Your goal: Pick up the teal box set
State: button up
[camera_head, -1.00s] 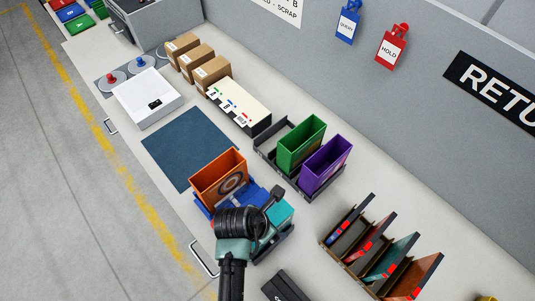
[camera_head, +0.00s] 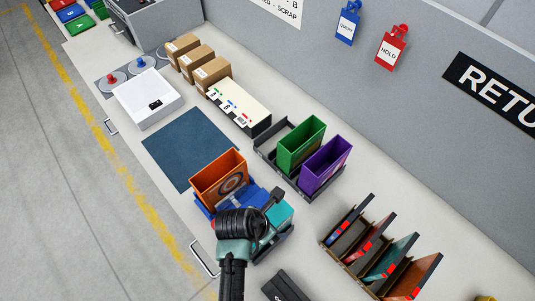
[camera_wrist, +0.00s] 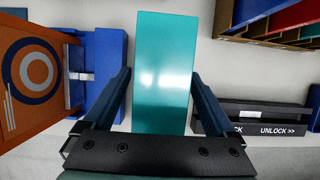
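The teal box set (camera_head: 283,217) stands in the blue-and-dark tray at the bench's front, partly hidden behind my arm in the head view. In the wrist view the teal box (camera_wrist: 164,75) shows as a long glossy face running up the middle. My gripper (camera_wrist: 162,75) is over it, with one finger along each side. The fingers are wide apart, and a thin gap shows between the left finger and the box. Contact on the right side cannot be made out. In the head view the fingertips are hidden behind my wrist.
An orange box (camera_head: 219,176) stands close left of the teal box, with a blue piece (camera_wrist: 103,65) between them. A green box (camera_head: 301,143) and a purple box (camera_head: 325,164) stand behind. A divided rack (camera_head: 340,258) is right. A dark UNLOCK bar (camera_wrist: 265,128) lies beside my right finger.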

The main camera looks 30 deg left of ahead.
grip_shut()
jog(key=shift+r, duration=0.15)
dwell(0.5)
